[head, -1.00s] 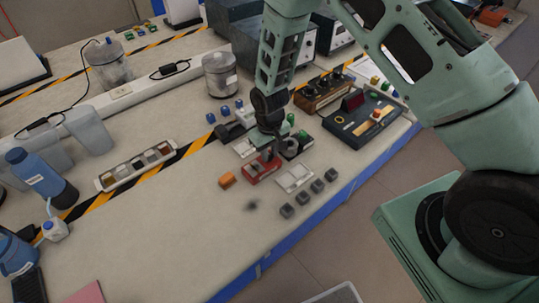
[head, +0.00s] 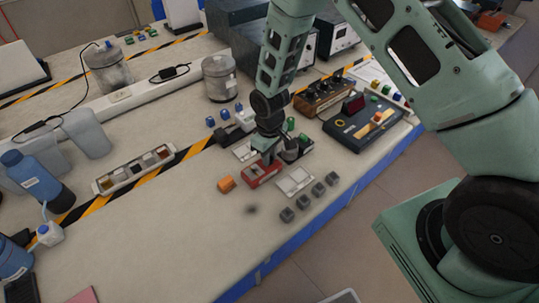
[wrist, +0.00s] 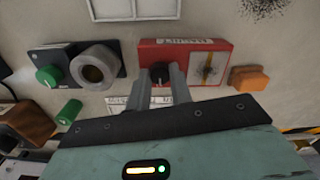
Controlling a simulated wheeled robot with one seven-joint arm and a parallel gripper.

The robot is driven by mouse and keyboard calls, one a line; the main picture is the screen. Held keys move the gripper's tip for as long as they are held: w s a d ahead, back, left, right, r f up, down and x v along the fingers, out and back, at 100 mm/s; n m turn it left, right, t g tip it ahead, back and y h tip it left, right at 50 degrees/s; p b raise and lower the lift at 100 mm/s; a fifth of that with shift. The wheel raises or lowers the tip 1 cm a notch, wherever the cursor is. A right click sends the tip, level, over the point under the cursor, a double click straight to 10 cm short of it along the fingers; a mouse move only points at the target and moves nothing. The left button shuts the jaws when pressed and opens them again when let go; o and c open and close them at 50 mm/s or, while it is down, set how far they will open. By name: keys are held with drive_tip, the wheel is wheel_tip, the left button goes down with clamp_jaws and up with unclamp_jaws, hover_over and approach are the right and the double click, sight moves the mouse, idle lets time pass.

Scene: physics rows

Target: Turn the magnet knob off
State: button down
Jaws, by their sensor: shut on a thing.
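A red box marked as the magnet (head: 262,175) sits on the bench in front of my arm. In the wrist view the red box (wrist: 228,48) shows a label along one edge, a black knob (wrist: 160,76) and a pale square plate with a dark mark. My gripper (wrist: 161,72) is over the knob end of the box, its two fingers on either side of the knob and shut on it. In the head view my gripper (head: 267,157) hides the knob. The pointing direction of the knob is hard to make out.
A black box with a green knob and a grey ring (wrist: 95,67) stands close beside the red box. An orange block (head: 226,184) lies at its other end. Several small grey blocks (head: 302,201) and a white plate (head: 294,181) are nearby.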

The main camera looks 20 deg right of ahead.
drive_tip(key=c, duration=1.3)
unclamp_jaws()
drive_tip(key=shift+o, duration=0.2)
drive_tip(key=shift+r, duration=0.15)
wheel_tip(320, 180, up, 17)
drive_tip(key=b, duration=0.3)
drive_tip(key=shift+r, duration=0.1)
drive_tip(key=s+a+r, duration=0.2)
drive_tip(key=s, duration=0.7)
drive_tip(key=s+a+r+n, duration=0.1)
drive_tip(key=s+a+r, duration=0.1)
drive_tip(key=s, duration=0.7)
drive_tip(key=s+a+r, duration=0.2)
drive_tip(key=s+r, duration=0.1)
drive_tip(key=s, duration=0.6)
drive_tip(key=shift+a+r+n+y, duration=0.25)
drive_tip(key=shift+a+n+y, duration=0.05)
drive_tip(key=shift+n, duration=0.1)
